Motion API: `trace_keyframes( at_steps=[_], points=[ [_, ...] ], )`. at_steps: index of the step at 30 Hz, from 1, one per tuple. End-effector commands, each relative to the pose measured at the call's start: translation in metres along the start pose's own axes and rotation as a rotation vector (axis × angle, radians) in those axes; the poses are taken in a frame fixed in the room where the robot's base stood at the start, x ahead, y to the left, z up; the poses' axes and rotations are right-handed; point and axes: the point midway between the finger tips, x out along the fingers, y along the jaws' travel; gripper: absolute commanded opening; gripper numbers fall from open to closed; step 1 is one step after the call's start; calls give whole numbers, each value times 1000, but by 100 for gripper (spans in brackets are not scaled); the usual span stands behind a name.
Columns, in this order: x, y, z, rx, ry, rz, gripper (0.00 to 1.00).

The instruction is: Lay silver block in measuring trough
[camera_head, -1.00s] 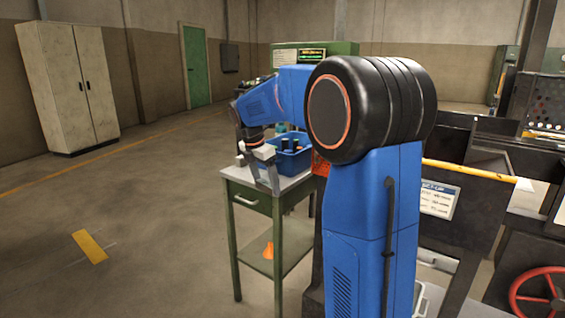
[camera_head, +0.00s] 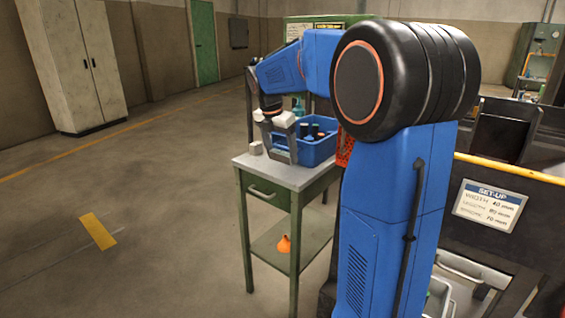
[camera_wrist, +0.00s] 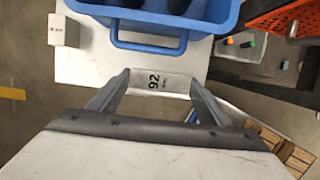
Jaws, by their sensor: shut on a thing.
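My gripper (camera_head: 283,159) is over the grey table top (camera_head: 325,178), in front of a blue bin. In the wrist view my gripper (camera_wrist: 160,76) has its fingers on either side of a silver-grey block (camera_wrist: 167,82) and is shut on it. Dark print on its face reads "92" with smaller letters. In the head view my fingers hide most or all of this block. I cannot pick out the measuring trough in either view.
A small pale block (camera_wrist: 64,30) with print stands left of my gripper. The blue bin (camera_head: 318,152) holds dark items. An orange perforated part (camera_wrist: 285,18) is at the right. A "SET-UP" sign (camera_head: 490,205) and yellow rail (camera_head: 515,170) are right. Floor at left is clear.

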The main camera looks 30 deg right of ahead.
Motion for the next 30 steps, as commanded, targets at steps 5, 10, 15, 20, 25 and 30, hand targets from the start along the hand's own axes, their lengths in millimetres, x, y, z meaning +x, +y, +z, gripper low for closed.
trace_keyframes(
  at_steps=[5, 10, 15, 20, 25, 30],
  points=[
    [8, 0, -2, 0, 0, 0, 27],
    [24, 0, -7, -1, 1, -1, 27],
    [40, 0, -12, 0, 0, 1, 27],
    [41, 0, -12, 0, -1, 2, 27],
    [42, 0, -12, 0, -1, 1, 27],
    [44, 0, -12, 0, 0, 0, 90]
  ],
)
